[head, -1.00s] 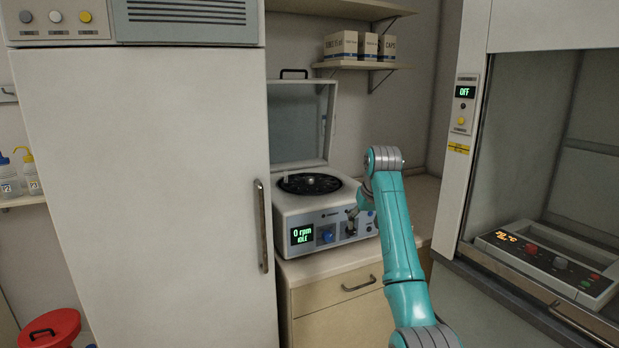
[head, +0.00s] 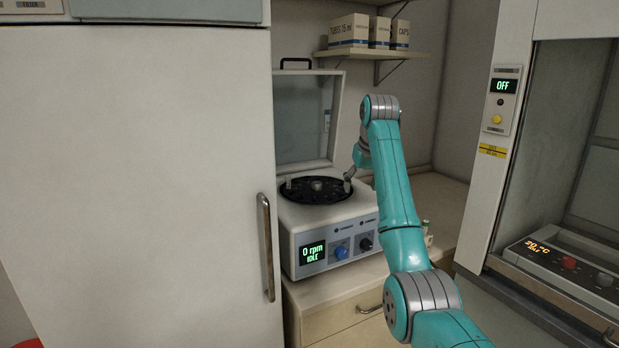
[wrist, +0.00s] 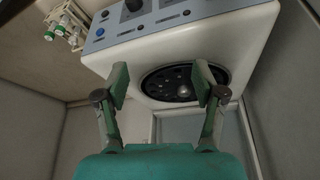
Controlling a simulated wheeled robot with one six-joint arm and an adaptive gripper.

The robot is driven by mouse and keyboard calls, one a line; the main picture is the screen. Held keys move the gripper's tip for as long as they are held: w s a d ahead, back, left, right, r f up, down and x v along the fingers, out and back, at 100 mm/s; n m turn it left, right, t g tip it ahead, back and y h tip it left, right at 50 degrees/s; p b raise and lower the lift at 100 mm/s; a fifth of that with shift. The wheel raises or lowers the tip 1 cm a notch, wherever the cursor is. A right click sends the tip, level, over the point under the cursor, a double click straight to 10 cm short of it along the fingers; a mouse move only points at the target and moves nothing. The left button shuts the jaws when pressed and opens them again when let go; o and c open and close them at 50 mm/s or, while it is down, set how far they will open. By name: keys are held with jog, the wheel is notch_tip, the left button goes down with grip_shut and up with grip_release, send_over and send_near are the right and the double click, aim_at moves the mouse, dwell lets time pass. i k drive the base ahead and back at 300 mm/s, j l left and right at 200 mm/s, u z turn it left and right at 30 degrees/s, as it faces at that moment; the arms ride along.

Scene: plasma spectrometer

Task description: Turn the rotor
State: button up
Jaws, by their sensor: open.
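The rotor (head: 310,192) is a black round disc with holes, inside the open bowl of the white centrifuge (head: 292,232). A small pale hub sits at its middle. The lid (head: 303,120) stands open behind it. My gripper (head: 350,182) is at the right edge of the bowl in the head view, its fingers small and partly hidden by my arm. In the wrist view the rotor (wrist: 180,84) shows beyond the spread fingers of my gripper (wrist: 160,76), and the right finger covers part of it. My gripper is open and holds nothing.
The front panel has a screen reading 0 rpm IDLE (head: 312,253), a blue knob (head: 341,252) and a black knob (head: 366,243). A rack with capped tubes (wrist: 66,28) stands beside the centrifuge. A tall white cabinet (head: 150,190) is left, a fume hood (head: 560,150) right.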

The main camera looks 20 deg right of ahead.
aim_at(308, 191)
jog(key=i, duration=0.9)
